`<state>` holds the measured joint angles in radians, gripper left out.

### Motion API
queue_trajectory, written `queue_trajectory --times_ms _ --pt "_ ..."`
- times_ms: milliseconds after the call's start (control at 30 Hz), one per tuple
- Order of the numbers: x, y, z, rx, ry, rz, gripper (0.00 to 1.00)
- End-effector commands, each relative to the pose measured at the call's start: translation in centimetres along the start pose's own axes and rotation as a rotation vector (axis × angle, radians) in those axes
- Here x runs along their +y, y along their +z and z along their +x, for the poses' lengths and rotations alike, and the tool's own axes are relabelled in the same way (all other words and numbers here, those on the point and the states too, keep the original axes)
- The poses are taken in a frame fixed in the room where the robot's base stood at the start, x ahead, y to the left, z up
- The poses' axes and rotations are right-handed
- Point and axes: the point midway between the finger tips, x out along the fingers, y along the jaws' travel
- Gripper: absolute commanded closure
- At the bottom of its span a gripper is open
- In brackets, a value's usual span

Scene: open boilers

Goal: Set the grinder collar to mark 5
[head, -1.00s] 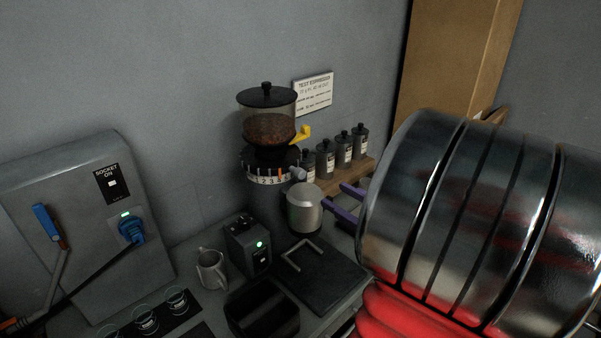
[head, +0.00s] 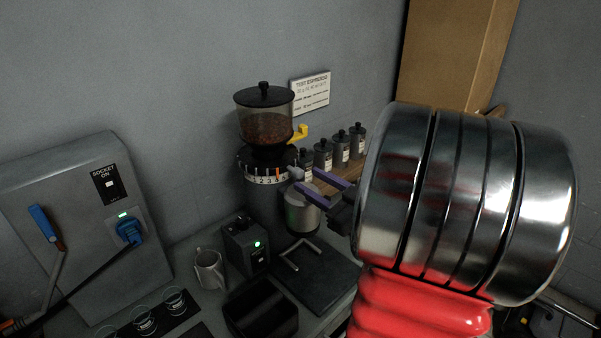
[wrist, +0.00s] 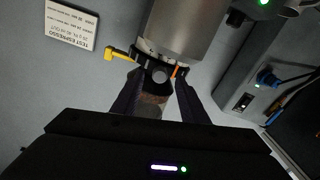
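The coffee grinder has a clear hopper (head: 265,127) of brown beans, a black lid and a yellow lever (head: 299,133). Below sits the dark collar (head: 251,164) with a white numbered band and an orange mark (head: 278,171). A grey round knob (head: 296,173) sticks out at the band's right end. My gripper (head: 306,180) has purple fingers, open, with the tips close to the knob. In the wrist view my gripper (wrist: 159,75) has a finger on each side of the knob (wrist: 160,76); contact is unclear. The orange mark (wrist: 175,71) is beside the right fingertip.
A steel cup (head: 301,213) stands under my fingers. Several labelled bottles (head: 340,147) line a wooden shelf behind. A mug (head: 209,269), a switch box (head: 246,245) and a black bin (head: 262,311) are on the counter. A sign (head: 310,91) hangs on the wall.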

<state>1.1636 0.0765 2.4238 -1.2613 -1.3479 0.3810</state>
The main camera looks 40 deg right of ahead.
Motion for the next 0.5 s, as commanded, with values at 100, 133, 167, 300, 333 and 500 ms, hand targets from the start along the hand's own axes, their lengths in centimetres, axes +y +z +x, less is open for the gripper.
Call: queue_trajectory --times_ms 100,133,167,300,333,500 --pt "-0.1 0.0 1.5 0.0 -0.003 0.001 0.6" --pt "-0.1 0.0 1.9 0.0 -0.005 0.001 0.6" --pt "-0.1 0.1 2.2 0.0 -0.004 0.001 0.6" --pt "-0.1 0.0 3.9 0.001 -0.004 0.0 0.6" --pt "-0.1 0.0 4.2 0.001 -0.004 0.0 0.6" --pt "-0.1 0.0 5.4 0.0 -0.003 0.0 0.6"
